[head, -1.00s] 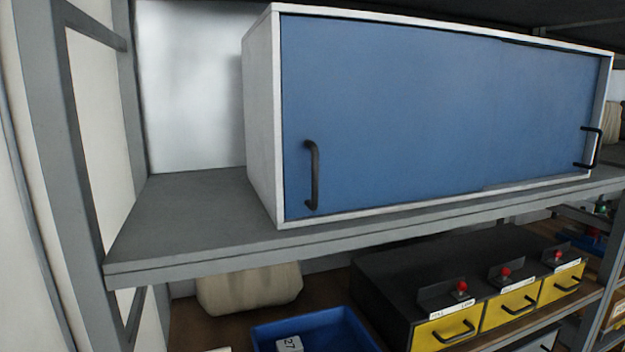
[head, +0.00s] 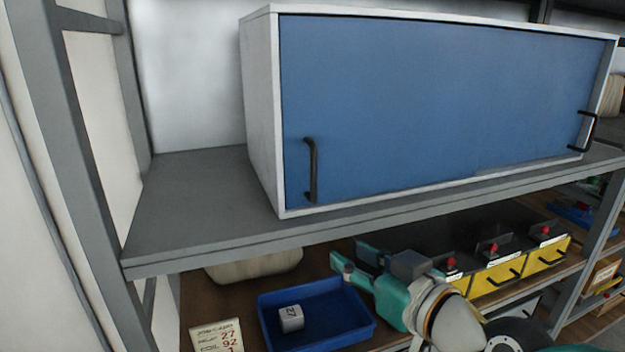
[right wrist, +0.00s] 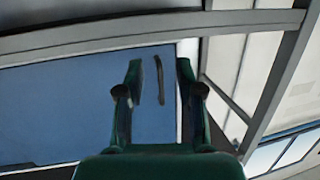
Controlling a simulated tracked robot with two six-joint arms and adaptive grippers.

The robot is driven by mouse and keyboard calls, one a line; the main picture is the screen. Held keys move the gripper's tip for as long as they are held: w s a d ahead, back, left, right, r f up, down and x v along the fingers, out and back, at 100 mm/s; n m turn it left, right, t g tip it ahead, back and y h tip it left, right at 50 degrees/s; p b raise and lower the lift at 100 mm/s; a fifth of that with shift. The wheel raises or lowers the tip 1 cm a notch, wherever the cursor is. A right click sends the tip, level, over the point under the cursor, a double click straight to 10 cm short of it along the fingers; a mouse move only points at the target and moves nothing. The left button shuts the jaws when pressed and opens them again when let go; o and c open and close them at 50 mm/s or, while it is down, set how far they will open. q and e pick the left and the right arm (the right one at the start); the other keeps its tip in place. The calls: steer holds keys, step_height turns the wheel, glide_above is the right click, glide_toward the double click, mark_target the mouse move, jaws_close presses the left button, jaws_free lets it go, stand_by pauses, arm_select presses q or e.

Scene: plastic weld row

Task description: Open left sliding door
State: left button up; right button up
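The blue left sliding door (head: 400,105) is closed across the front of a white cabinet (head: 262,110) on the grey shelf. Its black vertical handle (head: 311,170) is near the left edge. My teal right gripper (head: 357,268) is below the shelf edge, lower and right of that handle, apart from it. In the right wrist view my right gripper (right wrist: 160,85) has its fingers spread and empty. A dark handle (right wrist: 159,80) on the blue door shows in the gap between them, farther off. My left gripper is not in view.
A second black handle (head: 585,131) is at the cabinet's right end. Below are a blue tray (head: 270,335) with a white block (head: 291,318) and yellow drawers (head: 497,275) with red knobs. A grey post (head: 70,150) stands left. The shelf (head: 180,215) left of the cabinet is bare.

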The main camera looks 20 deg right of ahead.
mark_target(316, 178)
steer(key=s+d+r+t, duration=0.15)
steer(key=s+r, duration=0.25)
steer(key=r, duration=0.4)
steer(key=shift+t, duration=0.25)
steer(key=b+x, duration=0.1)
steer(key=x, duration=0.4)
steer(key=b+x, duration=0.1)
steer(key=x, duration=0.5)
steer(key=b+x, duration=0.1)
steer(key=x, duration=0.4)
steer(key=shift+w+a, duration=0.35)
jaws_close()
